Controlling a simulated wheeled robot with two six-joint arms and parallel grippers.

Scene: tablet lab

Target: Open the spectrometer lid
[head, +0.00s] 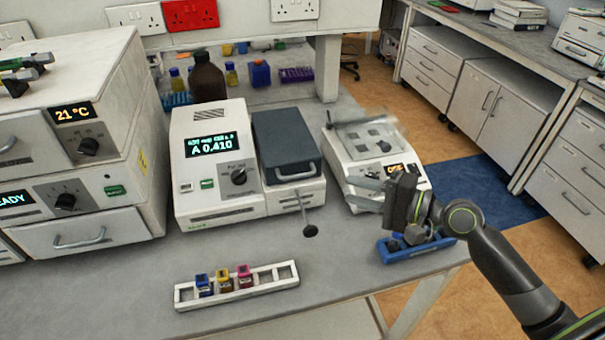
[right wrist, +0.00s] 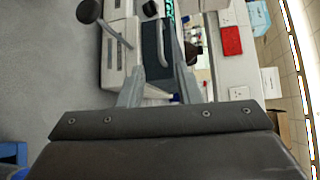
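The spectrometer (head: 220,165) is a white unit with a lit display reading A 0.410, standing mid-bench. Its dark grey lid (head: 284,139) is down on the right part, with a pale bar handle (head: 297,172) at its front. The lid (right wrist: 150,45) and its handle (right wrist: 164,50) also show in the right wrist view, beyond and between my fingers. My right gripper (head: 364,194) is open and empty, to the right of the spectrometer, its fingers pointing left towards it. The fingers also show in the right wrist view (right wrist: 158,80). My left gripper is out of view.
A rod with a black knob (head: 310,230) sticks out from the spectrometer's front. A white device with a plate on top (head: 342,165) stands behind my right gripper. A blue tray (head: 424,252) lies below it. A white rack (head: 266,291) with coloured cuvettes lies in front; bare bench surrounds it.

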